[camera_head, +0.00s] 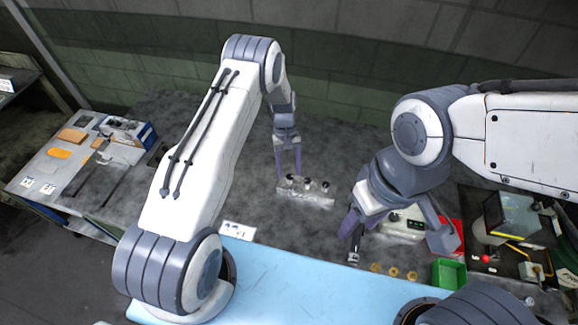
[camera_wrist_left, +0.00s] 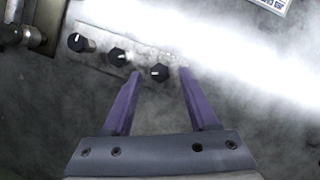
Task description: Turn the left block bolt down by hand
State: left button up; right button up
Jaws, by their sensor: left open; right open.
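The block (camera_head: 318,200) is a pale metal bar on the grey table, with three black-headed bolts along it. The left block bolt (camera_head: 290,180) is nearest my left gripper (camera_head: 289,176), which points down at that end of the block. In the left wrist view, its purple fingers are open, and the bolt head (camera_wrist_left: 160,72) lies between their tips with gaps at both sides. The middle bolt (camera_wrist_left: 116,56) and far bolt (camera_wrist_left: 77,42) stand outside the fingers.
A blue mat (camera_head: 290,285) covers the front. Several yellow rings (camera_head: 393,272), a green bin (camera_head: 449,273) and a red bin (camera_head: 447,235) are at right. A machine with a screen (camera_head: 515,217) stands far right. A white card (camera_head: 238,231) lies left of the block.

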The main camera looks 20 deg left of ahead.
pick_arm(q)
jog(key=shift+s+f, duration=0.1)
jog(key=shift+f, duration=0.1)
grip_shut()
